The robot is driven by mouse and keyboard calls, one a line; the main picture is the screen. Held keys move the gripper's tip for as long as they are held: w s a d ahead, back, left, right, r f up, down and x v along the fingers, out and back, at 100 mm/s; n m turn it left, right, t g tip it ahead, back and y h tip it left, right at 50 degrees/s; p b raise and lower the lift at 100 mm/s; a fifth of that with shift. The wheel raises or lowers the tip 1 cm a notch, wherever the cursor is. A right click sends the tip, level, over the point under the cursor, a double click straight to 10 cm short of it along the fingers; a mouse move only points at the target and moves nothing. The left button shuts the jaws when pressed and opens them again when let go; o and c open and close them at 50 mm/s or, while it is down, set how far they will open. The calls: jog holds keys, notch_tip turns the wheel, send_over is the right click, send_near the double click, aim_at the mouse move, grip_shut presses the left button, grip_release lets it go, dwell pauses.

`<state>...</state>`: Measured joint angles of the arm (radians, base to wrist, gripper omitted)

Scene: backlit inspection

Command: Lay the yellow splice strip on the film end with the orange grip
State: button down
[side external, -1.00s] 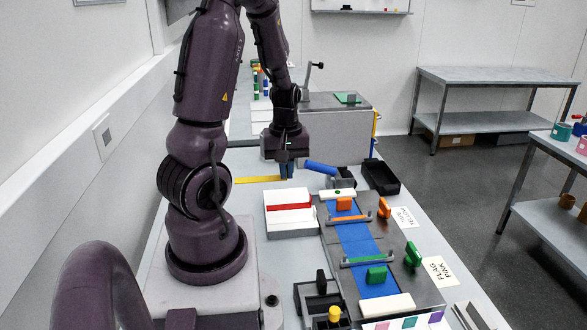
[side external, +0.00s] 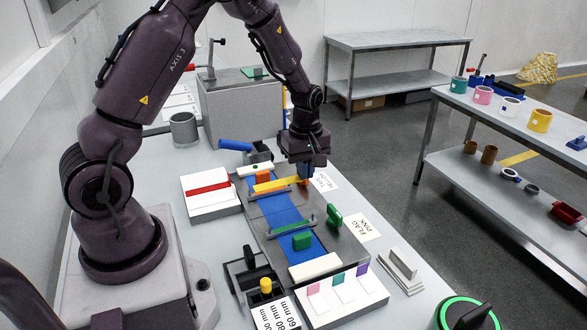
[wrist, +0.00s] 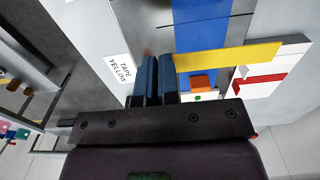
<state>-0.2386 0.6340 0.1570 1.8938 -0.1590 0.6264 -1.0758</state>
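The yellow splice strip (side external: 277,185) reaches across the blue film (side external: 282,208) near its far end, beside the orange block (side external: 263,177). My gripper (side external: 304,176) is at the strip's right end, and its blue fingers appear closed on that end. In the wrist view the strip (wrist: 228,57) runs out to the right from the fingers (wrist: 156,78), above the blue film (wrist: 201,25) and the orange block (wrist: 201,83). An upright orange handle (side external: 305,183) is mostly hidden behind my fingers. I cannot tell whether the strip touches the film.
A green block (side external: 302,241) and green handle (side external: 334,215) are nearer. A white block with a red stripe (side external: 208,188) stands left. A blue cylinder (side external: 235,145) lies behind. The yellow tape label (wrist: 121,69) and flag label (side external: 356,230) lie beside the dark bed.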

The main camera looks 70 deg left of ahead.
dwell(0.3)
send_over(304, 208)
jog(key=shift+a+f, duration=0.1)
jog(key=shift+f, duration=2.8)
jog(key=shift+f, duration=0.25)
jog(key=shift+f, duration=0.95)
jog(key=c, duration=1.3)
grip_release()
jog(key=shift+o, duration=0.2)
